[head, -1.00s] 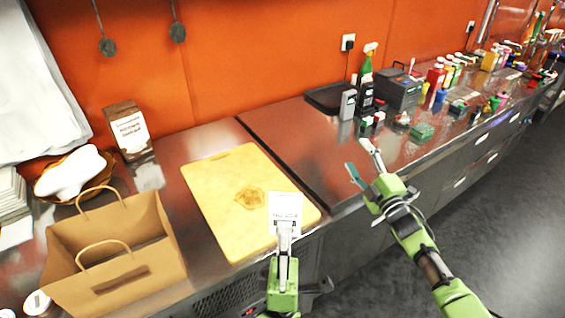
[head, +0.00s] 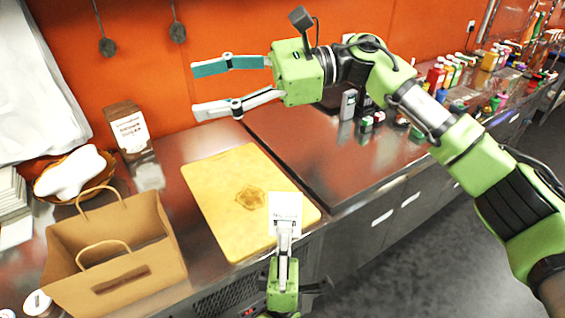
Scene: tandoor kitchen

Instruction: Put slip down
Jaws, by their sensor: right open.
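The slip (head: 286,205) is a small white paper with dark print, held upright at the front edge of the yellow board. My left gripper (head: 284,229) is shut on its lower edge. The slip overlaps the board's near right corner in the head view; I cannot tell if it touches it. My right gripper (head: 207,88) is open and empty, its fingers pointing left, raised above the counter in front of the orange wall.
The yellow board (head: 215,195) has a brown mark on it. A paper bag (head: 115,262) stands left of it, with a brown box (head: 131,130) and a bowl (head: 44,184) behind.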

